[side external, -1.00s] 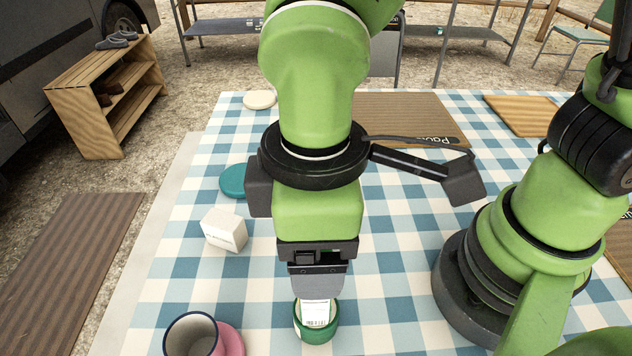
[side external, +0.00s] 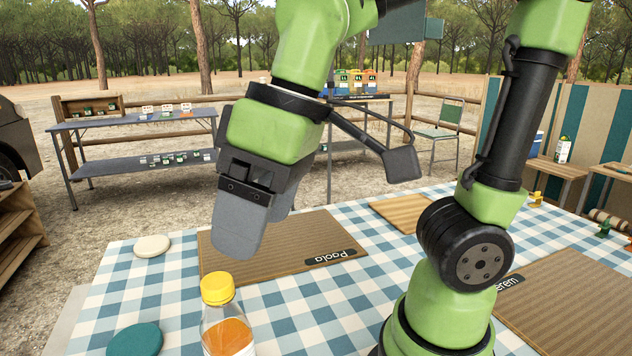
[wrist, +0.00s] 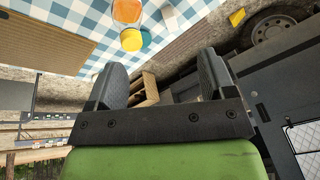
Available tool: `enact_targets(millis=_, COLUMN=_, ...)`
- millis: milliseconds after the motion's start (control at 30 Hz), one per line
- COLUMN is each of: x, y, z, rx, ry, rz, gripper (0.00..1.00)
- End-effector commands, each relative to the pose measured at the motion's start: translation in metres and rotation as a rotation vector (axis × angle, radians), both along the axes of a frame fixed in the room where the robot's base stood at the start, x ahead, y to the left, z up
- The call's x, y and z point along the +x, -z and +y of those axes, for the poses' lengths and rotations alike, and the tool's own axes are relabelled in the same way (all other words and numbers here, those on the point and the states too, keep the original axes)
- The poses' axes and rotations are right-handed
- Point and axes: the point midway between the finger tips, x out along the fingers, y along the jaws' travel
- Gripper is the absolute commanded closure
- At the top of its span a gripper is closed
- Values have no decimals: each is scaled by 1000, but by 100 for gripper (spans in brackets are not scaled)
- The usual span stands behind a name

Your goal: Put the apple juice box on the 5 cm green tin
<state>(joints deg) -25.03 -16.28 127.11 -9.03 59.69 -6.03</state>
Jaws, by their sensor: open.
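My gripper (side external: 236,245) is raised over the table, its fingers pointing down, and it is empty. The wrist view shows its two fingers (wrist: 162,60) spread apart with nothing between them. The green tin and the apple juice box cannot be made out on the table in the side view. In the wrist view, a small white block (wrist: 169,18) stands on the cloth; I cannot tell what it is.
An orange bottle with a yellow cap (side external: 217,289) stands near my gripper, beside a teal disc (side external: 136,340). A pale disc (side external: 152,246) and a brown placemat (side external: 285,248) lie behind. A carton (side external: 563,150) stands on a far bench.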

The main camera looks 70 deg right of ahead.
Motion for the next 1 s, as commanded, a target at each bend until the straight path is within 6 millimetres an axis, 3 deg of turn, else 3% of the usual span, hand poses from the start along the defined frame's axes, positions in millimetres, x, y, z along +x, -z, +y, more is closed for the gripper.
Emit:
enact_targets(millis=33, x=-5, y=-6, z=-19, rx=45, ry=115, rz=-50, gripper=24)
enact_targets(millis=100, x=-12, y=-11, z=-39, rx=97, ry=250, rz=-111, gripper=24)
enact_targets(millis=300, x=-29, y=-13, z=-68, rx=182, ry=495, rz=-233, gripper=24)
enact_targets(millis=1000, x=-33, y=-13, z=-72, rx=196, ry=541, rz=-259, gripper=24)
